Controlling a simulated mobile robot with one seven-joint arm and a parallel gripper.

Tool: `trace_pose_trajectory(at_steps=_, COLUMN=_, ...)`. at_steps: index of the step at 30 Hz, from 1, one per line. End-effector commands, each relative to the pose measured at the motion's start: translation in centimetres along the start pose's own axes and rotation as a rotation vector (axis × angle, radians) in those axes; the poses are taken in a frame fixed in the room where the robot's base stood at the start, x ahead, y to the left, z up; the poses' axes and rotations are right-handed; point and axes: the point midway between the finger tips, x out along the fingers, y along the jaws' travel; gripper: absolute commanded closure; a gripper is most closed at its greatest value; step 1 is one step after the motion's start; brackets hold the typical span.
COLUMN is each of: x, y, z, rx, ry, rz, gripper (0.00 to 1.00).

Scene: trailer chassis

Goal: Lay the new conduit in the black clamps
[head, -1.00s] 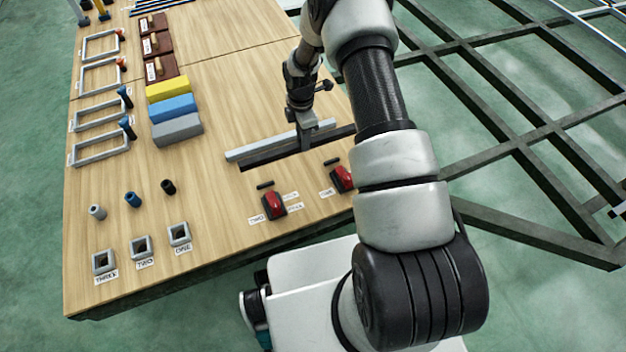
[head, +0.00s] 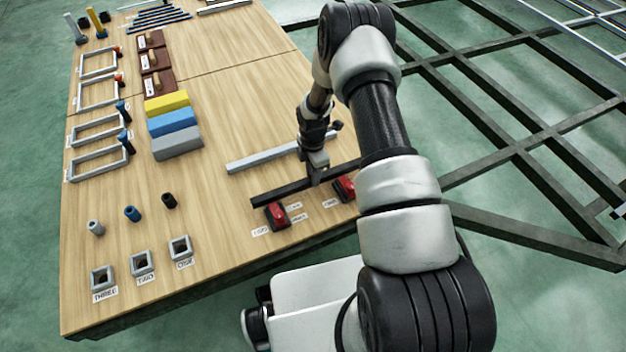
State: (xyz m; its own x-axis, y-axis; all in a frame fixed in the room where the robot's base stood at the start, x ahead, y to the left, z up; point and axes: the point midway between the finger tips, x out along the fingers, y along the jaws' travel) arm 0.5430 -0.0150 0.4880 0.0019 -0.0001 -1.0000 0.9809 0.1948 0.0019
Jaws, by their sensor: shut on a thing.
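My gripper (head: 315,177) is shut on a long black bar (head: 278,194) near its middle. The bar lies crosswise over the right part of the wooden table, tilted up to the right in the picture; its right end is close to my arm. I cannot tell whether it touches the table. A pale grey bar (head: 258,160) of similar length lies on the table just behind it, roughly parallel. I cannot tell from looks which bar is the new conduit. I cannot pick out black clamps for certain in the head view.
Two red-and-black devices (head: 277,215) (head: 344,188) with labels stand at the table's front right, close to the black bar. Coloured blocks (head: 175,124), frames and square sockets fill the left. Mid-table is clear. The dark chassis frame (head: 530,230) stands at right.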

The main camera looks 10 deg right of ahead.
Motion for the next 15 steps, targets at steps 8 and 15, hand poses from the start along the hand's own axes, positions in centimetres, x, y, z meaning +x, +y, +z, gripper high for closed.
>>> trace_pose_trajectory(at_steps=8, x=1.89, y=0.0, z=-0.04, rx=-0.001, ry=0.0, rz=0.0, gripper=1.0)
trace_pose_trajectory(at_steps=15, x=2.22, y=-0.04, z=-0.04, rx=-0.001, ry=0.0, rz=-0.001, gripper=0.75)
